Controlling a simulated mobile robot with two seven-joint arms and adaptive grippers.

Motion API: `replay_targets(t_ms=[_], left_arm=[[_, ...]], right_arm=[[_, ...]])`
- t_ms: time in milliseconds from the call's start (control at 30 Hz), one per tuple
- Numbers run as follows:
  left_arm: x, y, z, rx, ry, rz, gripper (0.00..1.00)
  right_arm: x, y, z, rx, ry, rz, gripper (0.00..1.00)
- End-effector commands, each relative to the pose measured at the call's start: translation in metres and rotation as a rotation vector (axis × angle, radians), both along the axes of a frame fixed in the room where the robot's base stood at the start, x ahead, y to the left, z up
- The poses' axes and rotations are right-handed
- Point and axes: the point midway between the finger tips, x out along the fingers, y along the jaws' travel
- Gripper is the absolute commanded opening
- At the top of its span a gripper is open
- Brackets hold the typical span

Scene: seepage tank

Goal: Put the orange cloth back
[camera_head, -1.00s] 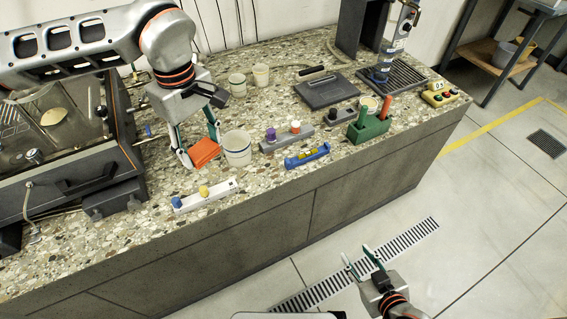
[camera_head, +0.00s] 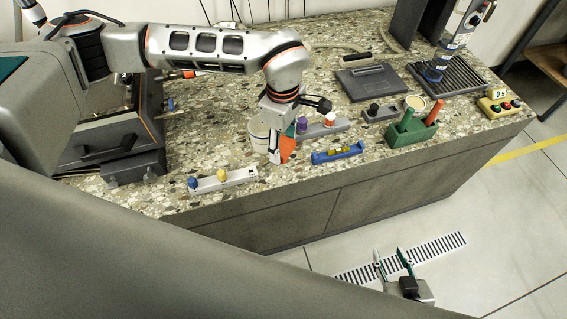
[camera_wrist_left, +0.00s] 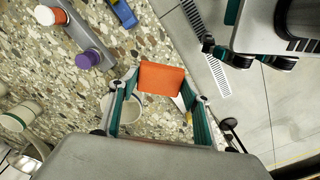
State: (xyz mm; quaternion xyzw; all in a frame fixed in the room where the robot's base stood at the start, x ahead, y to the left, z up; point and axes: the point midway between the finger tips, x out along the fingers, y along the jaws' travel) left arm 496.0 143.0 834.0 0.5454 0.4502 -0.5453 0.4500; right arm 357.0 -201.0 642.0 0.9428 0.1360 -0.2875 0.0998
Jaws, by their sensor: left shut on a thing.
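The orange cloth (camera_head: 287,148) is held between the fingers of my left gripper (camera_head: 279,156), over the front part of the counter. In the left wrist view the cloth (camera_wrist_left: 161,77) shows as a flat orange piece between the two fingertips of my left gripper (camera_wrist_left: 160,92). A white cup (camera_head: 259,133) stands just behind and left of the gripper, partly hidden by it. My right gripper (camera_head: 393,264) is open and empty, low over the floor in front of the counter.
A grey bar with a purple and a red-white knob (camera_head: 322,130) and a blue level (camera_head: 338,152) lie right of the cloth. A white bar with blue and yellow knobs (camera_head: 222,180) lies left. A green holder (camera_head: 408,131) stands further right.

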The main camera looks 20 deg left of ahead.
Motion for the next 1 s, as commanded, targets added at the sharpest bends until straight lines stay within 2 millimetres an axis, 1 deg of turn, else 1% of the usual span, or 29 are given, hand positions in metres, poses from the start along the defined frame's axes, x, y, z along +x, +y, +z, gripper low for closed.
replay_targets(t_ms=[33, 100, 200, 467, 700, 800, 1000], left_arm=[[-0.002, 0.0, -0.014, 0.0, 0.006, 0.002, 0.31], [-0.001, 0.0, -0.028, 0.0, 0.004, 0.001, 0.31], [-0.001, 0.0, -0.044, 0.001, 0.003, 0.001, 0.31], [0.0, 0.0, -0.061, 0.0, 0.001, 0.0, 0.31], [-0.001, 0.0, -0.094, 0.001, 0.003, 0.0, 0.31], [0.0, 0.0, -0.098, 0.0, 0.001, 0.0, 0.31], [0.0, 0.0, -0.097, 0.0, 0.0, 0.0, 0.31]], right_arm=[[0.0, 0.0, -0.001, 0.0, 0.0, 0.0, 0.38], [0.0, 0.0, -0.001, 0.0, 0.001, 0.0, 0.38], [0.0, 0.0, -0.002, 0.0, 0.001, 0.0, 0.38], [0.0, 0.0, -0.002, -0.001, 0.001, -0.001, 0.38], [0.0, -0.001, -0.004, -0.001, 0.002, -0.001, 0.38], [0.0, -0.001, -0.005, -0.001, 0.002, -0.001, 0.38], [0.0, -0.001, -0.004, -0.001, 0.001, -0.001, 0.38]])
